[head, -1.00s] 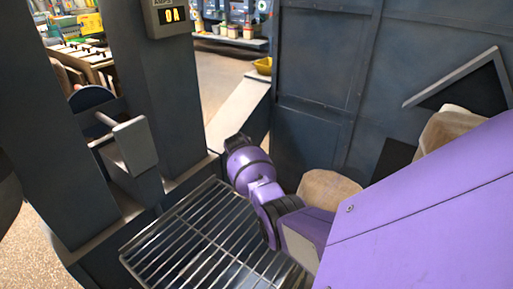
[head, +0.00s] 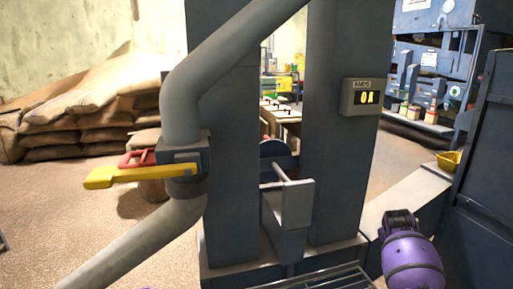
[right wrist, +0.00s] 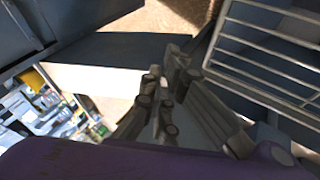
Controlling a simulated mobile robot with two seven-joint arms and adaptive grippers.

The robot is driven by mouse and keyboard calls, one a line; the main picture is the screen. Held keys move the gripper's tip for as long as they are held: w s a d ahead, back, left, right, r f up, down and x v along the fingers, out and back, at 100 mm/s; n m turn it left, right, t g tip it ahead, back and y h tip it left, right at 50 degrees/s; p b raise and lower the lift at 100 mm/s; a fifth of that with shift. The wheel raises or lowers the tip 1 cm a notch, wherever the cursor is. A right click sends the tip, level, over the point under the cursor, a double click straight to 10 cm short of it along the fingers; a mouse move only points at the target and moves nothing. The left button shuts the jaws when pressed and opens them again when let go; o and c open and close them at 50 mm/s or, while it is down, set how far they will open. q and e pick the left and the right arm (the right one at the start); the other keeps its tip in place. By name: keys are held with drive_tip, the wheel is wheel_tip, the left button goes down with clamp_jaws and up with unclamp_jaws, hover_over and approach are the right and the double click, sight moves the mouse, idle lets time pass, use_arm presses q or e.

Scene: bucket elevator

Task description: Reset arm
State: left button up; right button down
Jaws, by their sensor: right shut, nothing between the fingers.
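A purple link of my right arm (head: 412,262), with a dark joint at its top, shows at the lower right of the head view, beside a pale ledge. My right gripper (right wrist: 165,85) shows in the right wrist view, with its grey fingers shut and empty. A metal grate lies to its right there and appears apart from it. The gripper itself cannot be made out in the head view. My left gripper is in neither view.
Grey elevator columns (head: 335,130) carry an amp meter (head: 361,97) reading about 0. A pipe (head: 181,105) has a yellow-handled valve (head: 140,175). The grate (head: 330,280) and pale ledge (head: 415,195) are close to my arm. Stacked sacks (head: 85,115) stand back left, beyond open floor.

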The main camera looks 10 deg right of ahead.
drive_tip(key=s+a+f+n+t+y+p, duration=0.1)
drive_tip(key=s+a+f+t+y+p, duration=0.2)
drive_tip(key=s+a, duration=0.75)
drive_tip(key=s+a+f+n+t+y, duration=0.1)
drive_tip(key=s+a+f+t, duration=0.5)
drive_tip(key=a, duration=0.8)
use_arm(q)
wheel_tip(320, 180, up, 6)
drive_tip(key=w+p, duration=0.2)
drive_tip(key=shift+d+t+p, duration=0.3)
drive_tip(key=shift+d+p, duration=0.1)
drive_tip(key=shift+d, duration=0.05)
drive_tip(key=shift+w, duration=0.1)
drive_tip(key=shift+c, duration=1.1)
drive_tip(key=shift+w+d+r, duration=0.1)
use_arm(e)
drive_tip(key=s+a+f+g, duration=0.1)
drive_tip(key=s+a, duration=0.2)
drive_tip(key=s, duration=0.8)
drive_tip(key=s+a+f+m+g+y, duration=0.1)
drive_tip(key=s+a, duration=0.3)
drive_tip(key=s, duration=0.7)
drive_tip(key=s+a+f+m+g+y, duration=0.1)
drive_tip(key=s+a+f+g, duration=0.1)
drive_tip(key=s, duration=0.9)
drive_tip(key=shift+a+f+g, duration=0.4)
drive_tip(key=shift+a+g, duration=0.2)
drive_tip(key=shift+a, duration=0.6)
